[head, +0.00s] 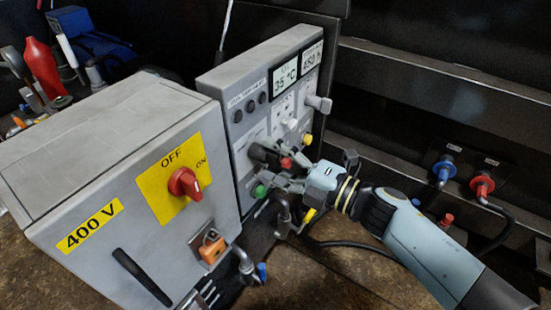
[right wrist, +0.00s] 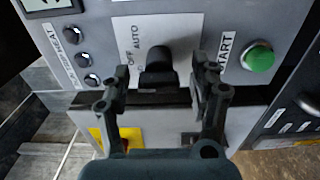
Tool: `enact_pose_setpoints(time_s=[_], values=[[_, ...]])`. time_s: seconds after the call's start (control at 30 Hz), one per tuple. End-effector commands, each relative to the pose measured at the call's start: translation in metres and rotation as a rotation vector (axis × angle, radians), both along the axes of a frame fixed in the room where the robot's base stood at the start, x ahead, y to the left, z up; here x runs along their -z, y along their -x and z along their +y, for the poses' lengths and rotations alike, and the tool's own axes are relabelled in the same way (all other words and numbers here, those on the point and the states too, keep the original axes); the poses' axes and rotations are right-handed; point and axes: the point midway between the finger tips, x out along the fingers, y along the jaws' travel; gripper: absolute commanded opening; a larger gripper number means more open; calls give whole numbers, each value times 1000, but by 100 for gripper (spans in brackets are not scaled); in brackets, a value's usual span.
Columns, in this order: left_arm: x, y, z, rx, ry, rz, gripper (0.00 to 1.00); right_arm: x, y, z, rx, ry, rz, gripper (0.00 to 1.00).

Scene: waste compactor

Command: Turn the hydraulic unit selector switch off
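The black selector switch (right wrist: 157,70) sits on the grey control panel (head: 240,88), beside printed OFF and AUTO labels. In the right wrist view its knob lies between the two fingers of my right gripper (right wrist: 161,78). The fingers are spread apart, one on each side, and a gap shows between each finger and the knob. I cannot tell which label the knob points to. In the head view my right gripper (head: 280,171) is at the lower part of the panel and partly hides the switch. My left gripper is not in view.
A green START button (right wrist: 258,57) is close to the right finger. A red button (head: 286,163) and a yellow button (head: 307,139) are near the gripper. A grey 400 V box with a red rotary switch (head: 184,184) stands left of the panel.

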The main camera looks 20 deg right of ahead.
Motion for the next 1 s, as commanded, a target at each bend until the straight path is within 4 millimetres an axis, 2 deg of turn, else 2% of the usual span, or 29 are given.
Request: enact_pose_setpoints(time_s=[0.27, 0.37, 0.7, 0.8, 1.0], values=[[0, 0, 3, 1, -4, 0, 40, 0, 4, -3, 0, 1, 0, 62], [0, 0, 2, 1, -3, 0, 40, 1, 15, -11, 0, 2, 1, 62], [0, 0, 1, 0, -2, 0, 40, 1, 73, -57, -2, 3, 3, 62], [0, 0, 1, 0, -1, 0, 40, 0, 85, -66, -1, 1, 2, 62], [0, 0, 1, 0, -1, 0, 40, 0, 95, -74, 0, 1, -1, 62]])
